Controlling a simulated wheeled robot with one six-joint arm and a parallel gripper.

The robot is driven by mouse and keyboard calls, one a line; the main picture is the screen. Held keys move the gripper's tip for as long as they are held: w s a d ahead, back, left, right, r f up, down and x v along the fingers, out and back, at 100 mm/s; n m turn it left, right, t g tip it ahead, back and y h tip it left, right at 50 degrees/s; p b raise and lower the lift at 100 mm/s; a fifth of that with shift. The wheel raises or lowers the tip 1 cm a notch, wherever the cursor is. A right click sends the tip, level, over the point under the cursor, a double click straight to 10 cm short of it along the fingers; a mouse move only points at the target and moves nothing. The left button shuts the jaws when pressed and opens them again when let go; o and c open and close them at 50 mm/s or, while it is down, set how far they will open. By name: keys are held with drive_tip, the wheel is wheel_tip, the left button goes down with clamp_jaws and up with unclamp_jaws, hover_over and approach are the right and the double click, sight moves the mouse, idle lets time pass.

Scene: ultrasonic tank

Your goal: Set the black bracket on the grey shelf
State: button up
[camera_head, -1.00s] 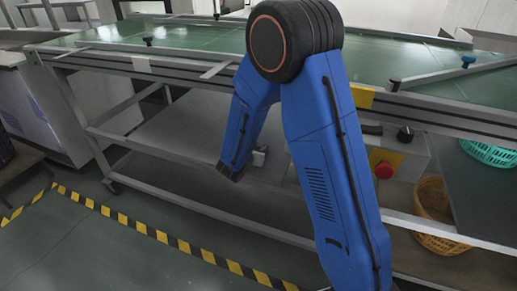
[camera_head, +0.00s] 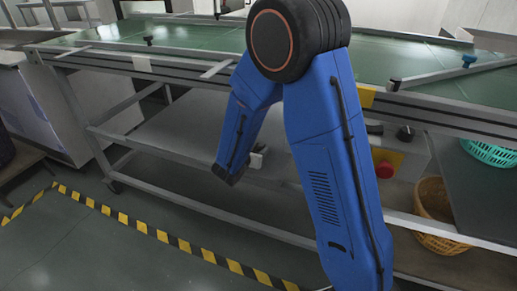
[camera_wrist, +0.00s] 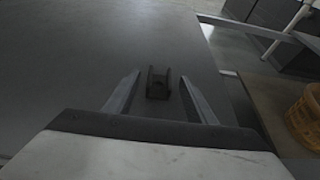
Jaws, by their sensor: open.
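The black bracket (camera_wrist: 157,83) is a small dark U-shaped piece in the wrist view. It appears to rest on the grey shelf (camera_wrist: 75,65), a flat surface below the green-topped conveyor; the shelf also shows in the head view (camera_head: 185,140). My gripper (camera_wrist: 160,75) is open, with one finger on each side of the bracket and a visible gap on both sides. I cannot tell its exact height above the shelf.
The conveyor (camera_head: 400,65) and its frame overhang the shelf. A control box with a red button (camera_head: 386,169) and an orange basket (camera_head: 433,205) are to the right. The basket also shows in the wrist view (camera_wrist: 305,115). The shelf left of the bracket is clear.

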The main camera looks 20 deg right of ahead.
drive_tip(key=v, duration=0.9)
